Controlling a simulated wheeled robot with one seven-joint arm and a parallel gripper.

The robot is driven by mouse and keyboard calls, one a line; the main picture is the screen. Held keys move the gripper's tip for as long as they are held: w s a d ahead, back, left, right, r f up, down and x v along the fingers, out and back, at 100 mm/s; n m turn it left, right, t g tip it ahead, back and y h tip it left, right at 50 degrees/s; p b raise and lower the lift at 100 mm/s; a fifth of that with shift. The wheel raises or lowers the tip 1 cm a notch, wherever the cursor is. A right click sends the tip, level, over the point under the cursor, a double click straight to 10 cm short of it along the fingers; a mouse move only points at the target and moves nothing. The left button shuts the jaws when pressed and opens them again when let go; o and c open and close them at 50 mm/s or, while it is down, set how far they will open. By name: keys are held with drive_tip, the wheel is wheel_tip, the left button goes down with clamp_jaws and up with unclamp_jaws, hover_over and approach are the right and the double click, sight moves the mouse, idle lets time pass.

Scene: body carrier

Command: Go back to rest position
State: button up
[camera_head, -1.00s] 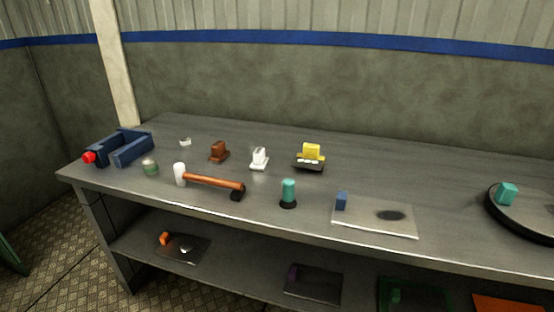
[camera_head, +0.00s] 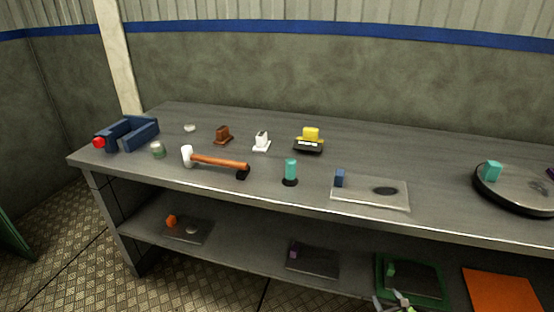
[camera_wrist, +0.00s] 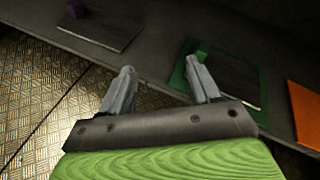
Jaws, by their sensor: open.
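My gripper (camera_head: 393,301) shows at the bottom edge of the head view, low in front of the bench's lower shelf. In the wrist view my gripper (camera_wrist: 163,88) has its two grey fingers spread apart with nothing between them. Behind the fingers are the shelf edge and the patterned floor. The gripper touches no object that I can see. The rest of my arm is out of the head view.
The workbench (camera_head: 240,192) holds a blue vise (camera_head: 128,134), a hammer (camera_head: 215,161), a teal cylinder (camera_head: 291,170), a grey plate (camera_head: 362,200) and a round turntable (camera_head: 510,203). Its lower shelf bears a green-framed plate (camera_head: 436,296) and an orange plate (camera_head: 500,290). The floor (camera_head: 200,290) in front is clear.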

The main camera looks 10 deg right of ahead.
drive_tip(key=w+a+r+n+g+y, duration=0.2)
drive_tip(key=w+a+r+n+y, duration=0.4)
drive_tip(key=a+r+n, duration=0.45)
drive_tip(key=s+a+r+n+g, duration=0.3)
drive_tip(key=a+r+n+g, duration=0.2)
drive_tip(key=a+r+n, duration=0.75)
drive_tip(key=s+a+r+n+g+h, duration=0.1)
drive_tip(key=s+a+r+n, duration=0.1)
drive_tip(key=s+r+n, duration=0.3)
drive_tip(key=s+a+r+n+g+h, duration=0.1)
drive_tip(key=s+a+r, duration=0.25)
drive_tip(key=r, duration=0.25)
drive_tip(key=s+a+r+n+h, duration=0.1)
drive_tip(key=s+r+n, duration=0.2)
drive_tip(key=s, duration=0.5)
drive_tip(key=s+r+n+h, duration=0.1)
drive_tip(key=s+r+n, duration=0.1)
drive_tip(key=s, duration=0.6)
wheel_tip(320, 180, up, 15)
drive_tip(key=p, duration=1.5)
drive_tip(key=shift+w+t, duration=0.3)
drive_tip(key=shift+t, duration=0.1)
drive_tip(key=shift+a+r, duration=0.1)
